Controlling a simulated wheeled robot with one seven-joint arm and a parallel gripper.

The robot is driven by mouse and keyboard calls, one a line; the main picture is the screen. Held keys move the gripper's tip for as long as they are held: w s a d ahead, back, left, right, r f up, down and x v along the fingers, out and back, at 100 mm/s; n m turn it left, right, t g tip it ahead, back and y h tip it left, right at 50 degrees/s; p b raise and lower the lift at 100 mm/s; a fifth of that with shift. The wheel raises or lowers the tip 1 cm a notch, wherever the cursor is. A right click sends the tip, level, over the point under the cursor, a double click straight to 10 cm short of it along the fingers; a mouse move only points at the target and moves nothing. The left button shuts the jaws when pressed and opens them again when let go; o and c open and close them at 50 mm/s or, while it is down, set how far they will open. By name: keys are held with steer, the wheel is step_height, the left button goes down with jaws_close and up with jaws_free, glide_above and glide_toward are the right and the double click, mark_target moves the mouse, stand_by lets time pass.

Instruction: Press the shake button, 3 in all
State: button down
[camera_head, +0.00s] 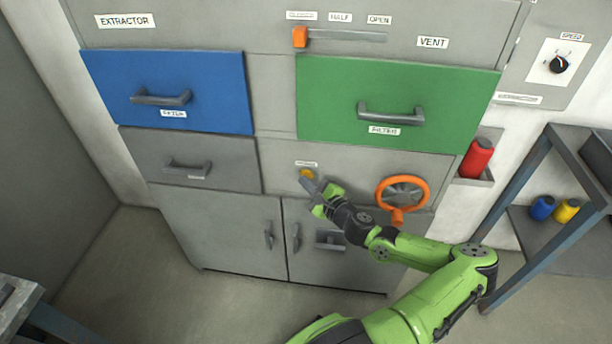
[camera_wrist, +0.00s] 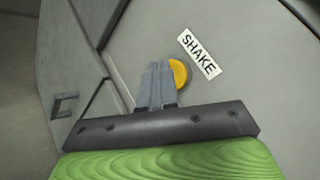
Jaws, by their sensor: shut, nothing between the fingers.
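The shake button is a round yellow button (camera_head: 306,174) on the grey cabinet front, below the green drawer and left of the orange wheel. It also shows in the wrist view (camera_wrist: 180,74), beside a white label reading SHAKE (camera_wrist: 199,55). My gripper (camera_head: 318,186) is shut and empty, pointing at the panel right by the button. In the wrist view the closed fingertips (camera_wrist: 160,68) overlap the left part of the button. I cannot tell whether they touch it.
An orange handwheel (camera_head: 402,193) sits right of the button. A blue drawer (camera_head: 165,91) and a green drawer (camera_head: 395,98) are above. A red cylinder (camera_head: 477,158) is in a wall holder at right. A shelf (camera_head: 515,225) with blue and yellow cylinders stands far right.

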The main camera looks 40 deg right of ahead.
steer(key=shift+s+a, duration=0.4)
steer(key=shift+a, duration=0.05)
steer(key=s+a, duration=0.1)
steer(key=a, duration=0.1)
steer(key=s+a, duration=0.2)
stand_by(0.3)
stand_by(2.3)
steer(key=a+n, duration=0.1)
steer(key=n, duration=0.5)
steer(key=s+a+n+b, duration=0.1)
steer(key=n, duration=0.5)
steer(key=s+a+n+b, duration=0.1)
steer(key=n, duration=0.5)
steer(key=shift+s+f+n+g, duration=0.15)
steer(key=shift+s+n+g, duration=0.05)
steer(key=shift+n+g, duration=0.2)
steer(key=shift+b, duration=0.3)
